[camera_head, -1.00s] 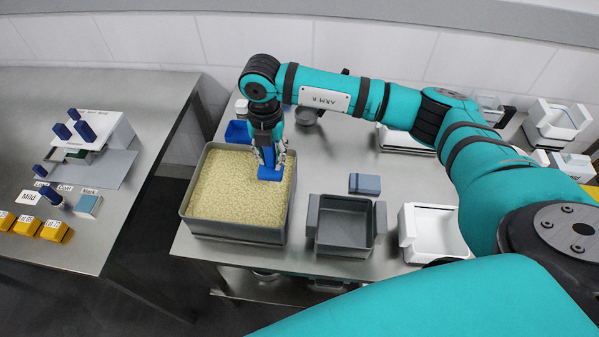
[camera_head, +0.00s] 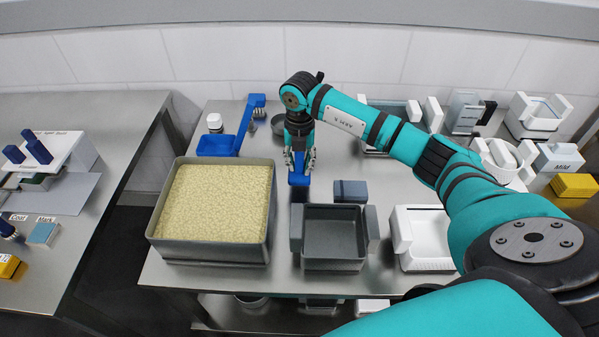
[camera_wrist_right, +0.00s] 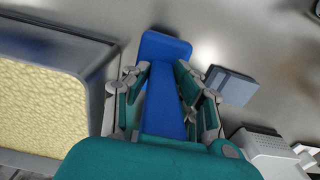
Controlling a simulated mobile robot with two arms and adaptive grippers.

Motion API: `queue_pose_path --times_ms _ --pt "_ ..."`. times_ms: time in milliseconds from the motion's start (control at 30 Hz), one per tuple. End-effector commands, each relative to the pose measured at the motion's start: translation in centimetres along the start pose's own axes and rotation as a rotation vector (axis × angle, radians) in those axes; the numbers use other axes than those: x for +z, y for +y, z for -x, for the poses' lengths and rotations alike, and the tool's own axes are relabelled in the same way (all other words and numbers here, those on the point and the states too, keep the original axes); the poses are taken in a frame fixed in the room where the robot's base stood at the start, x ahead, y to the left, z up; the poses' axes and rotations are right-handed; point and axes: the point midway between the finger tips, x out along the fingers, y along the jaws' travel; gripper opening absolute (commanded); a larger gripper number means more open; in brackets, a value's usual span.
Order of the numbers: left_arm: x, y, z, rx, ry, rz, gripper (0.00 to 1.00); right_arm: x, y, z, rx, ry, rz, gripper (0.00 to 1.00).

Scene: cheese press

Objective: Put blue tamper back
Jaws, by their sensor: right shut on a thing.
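My right gripper (camera_head: 300,160) is shut on the blue tamper (camera_head: 299,181). It holds the tamper over the steel table, to the right of the curd vat and behind the grey mould. In the right wrist view the blue tamper (camera_wrist_right: 166,92) lies between the fingers of the right gripper (camera_wrist_right: 168,85), its wide flat end pointing away. I cannot tell whether the tamper touches the table. My left gripper is not in view.
The curd-filled vat (camera_head: 156,230) stands left of the gripper. The grey mould (camera_head: 335,265) stands in front, with a blue-grey block (camera_head: 350,190) behind it. A blue scoop (camera_head: 217,146) lies behind the vat, near a round bowl (camera_head: 289,125). A white mould (camera_head: 425,262) stands right.

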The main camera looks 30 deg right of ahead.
Motion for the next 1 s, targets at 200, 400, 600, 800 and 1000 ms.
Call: queue_pose_path --times_ms 200,400,600,800,1000 --pt "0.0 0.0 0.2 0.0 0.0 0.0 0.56 -0.1 0.0 -2.7 -0.002 0.003 -0.001 0.0" --pt "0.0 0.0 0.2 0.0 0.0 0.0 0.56 0.0 0.0 -3.6 -0.001 -0.001 0.001 0.0" --pt "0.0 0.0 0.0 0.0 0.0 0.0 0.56 0.0 0.0 -3.9 -0.001 -0.001 0.001 0.0" --pt "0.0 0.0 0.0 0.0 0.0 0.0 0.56 0.0 0.0 -4.0 -0.001 0.0 0.0 0.43" --pt "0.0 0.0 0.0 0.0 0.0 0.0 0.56 0.0 0.0 -3.9 -0.001 0.0 0.0 0.47"
